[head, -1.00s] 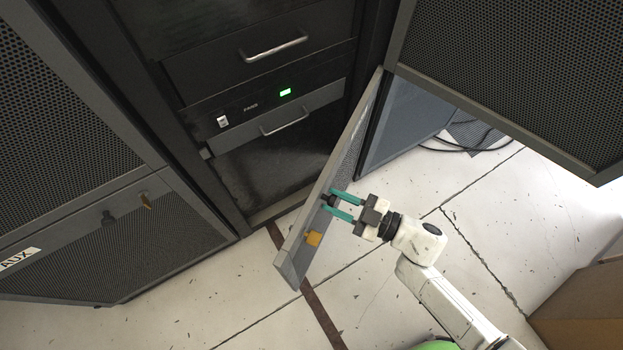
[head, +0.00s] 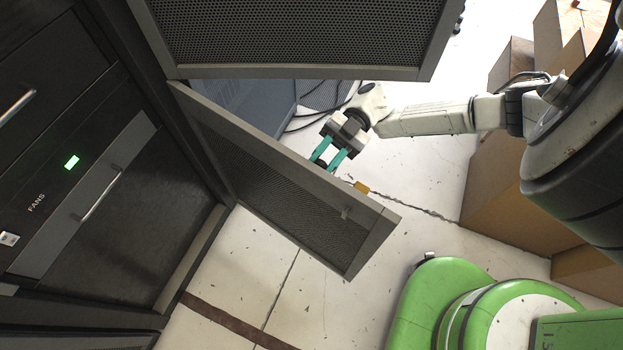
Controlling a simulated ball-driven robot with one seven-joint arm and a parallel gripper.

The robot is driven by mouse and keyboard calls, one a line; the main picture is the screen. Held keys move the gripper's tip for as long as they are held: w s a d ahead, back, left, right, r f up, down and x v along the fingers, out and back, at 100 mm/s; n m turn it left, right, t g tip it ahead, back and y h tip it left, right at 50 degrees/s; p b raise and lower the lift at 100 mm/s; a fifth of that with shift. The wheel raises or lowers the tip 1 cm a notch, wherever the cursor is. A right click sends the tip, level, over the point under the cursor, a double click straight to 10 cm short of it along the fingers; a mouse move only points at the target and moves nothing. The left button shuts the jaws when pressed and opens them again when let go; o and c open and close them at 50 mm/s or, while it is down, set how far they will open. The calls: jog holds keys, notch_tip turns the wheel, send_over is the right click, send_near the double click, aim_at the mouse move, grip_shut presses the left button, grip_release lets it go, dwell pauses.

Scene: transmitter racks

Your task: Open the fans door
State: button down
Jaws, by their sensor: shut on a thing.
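The fans door (head: 285,190) is a low, grey-framed panel with perforated mesh. It stands swung wide out from the rack in the head view, and its inner face shows. My gripper (head: 328,163) is on the outer side of the door, near its upper edge. Its teal fingers are shut on the door's dark knob, which is mostly hidden behind that edge. A yellow tag (head: 361,187) shows just past the edge beside the fingers. The fans unit (head: 37,203), with its label, green display (head: 72,162) and bar handle (head: 101,193), is exposed in the rack.
Another mesh door (head: 300,35) hangs open above the fans door. Cardboard boxes (head: 520,185) stand at the right, near my arm. Dark cables (head: 310,120) lie on the floor behind the door. The pale tiled floor (head: 330,310) in front is clear up to my green base.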

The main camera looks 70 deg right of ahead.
jog(key=shift+s+d+n+g+b, duration=0.1)
jog(key=shift+d+n+g+b, duration=0.45)
jog(key=shift+d, duration=1.15)
jog(key=c, duration=0.8)
grip_release()
jog(key=shift+d, duration=0.1)
